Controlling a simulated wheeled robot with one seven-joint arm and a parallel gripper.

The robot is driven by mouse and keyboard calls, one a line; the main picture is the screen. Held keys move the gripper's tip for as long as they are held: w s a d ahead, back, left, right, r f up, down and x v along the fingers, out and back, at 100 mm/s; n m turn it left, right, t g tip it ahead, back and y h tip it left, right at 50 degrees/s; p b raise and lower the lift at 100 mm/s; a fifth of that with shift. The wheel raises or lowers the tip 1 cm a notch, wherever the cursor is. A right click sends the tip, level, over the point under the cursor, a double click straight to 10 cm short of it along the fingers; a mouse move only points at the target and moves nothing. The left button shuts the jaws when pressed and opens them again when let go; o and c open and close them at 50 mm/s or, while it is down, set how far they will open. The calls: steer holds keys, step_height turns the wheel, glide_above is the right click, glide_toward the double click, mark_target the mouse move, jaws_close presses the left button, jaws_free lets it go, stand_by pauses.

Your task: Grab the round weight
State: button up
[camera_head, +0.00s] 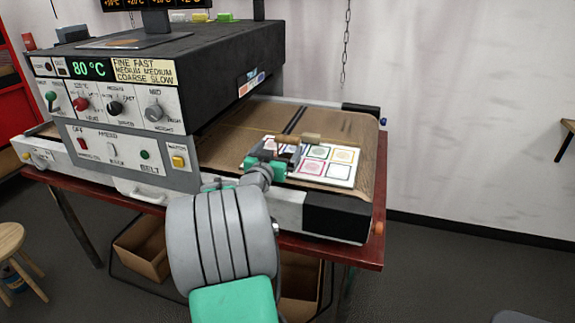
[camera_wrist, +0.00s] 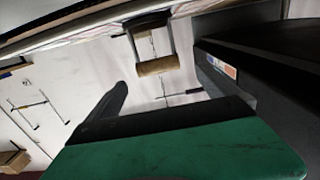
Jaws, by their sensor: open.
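My gripper (camera_head: 287,154) is open, low over the far half of the belt and partly covering a white sheet (camera_head: 338,171) of coloured square prints. Its green and dark parts fill the near side of the wrist view (camera_wrist: 172,98). A tan cylinder (camera_head: 304,138), like a wooden handle, shows just beyond my gripper. In the wrist view, the tan cylinder (camera_wrist: 157,66) sits on a dark bracket, apart from the fingers. I cannot make out a round weight for certain; the body under the tan cylinder is hidden or too small to tell. Nothing shows between the fingers.
A belt dryer (camera_head: 150,165) with a black hood stands on a red table (camera_head: 372,252) at the left. Its brown belt (camera_head: 352,128) runs out to the right. Cardboard boxes (camera_head: 145,248) lie below. A wooden stool (camera_head: 12,240) is at far left. The right floor is mostly clear.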

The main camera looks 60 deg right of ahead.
mark_target(286, 138)
steer(key=d, duration=0.2)
steer(key=d+p, duration=0.1)
steer(key=d, duration=0.2)
steer(key=w+d, duration=0.1)
steer(key=d, duration=0.2)
steer(key=shift+r+p, duration=0.25)
steer(key=shift+p, duration=0.05)
steer(key=shift+a, duration=0.1)
steer(key=c, duration=2.1)
steer(key=shift+r, duration=0.25)
jaws_close()
steer(key=shift+r, duration=0.1)
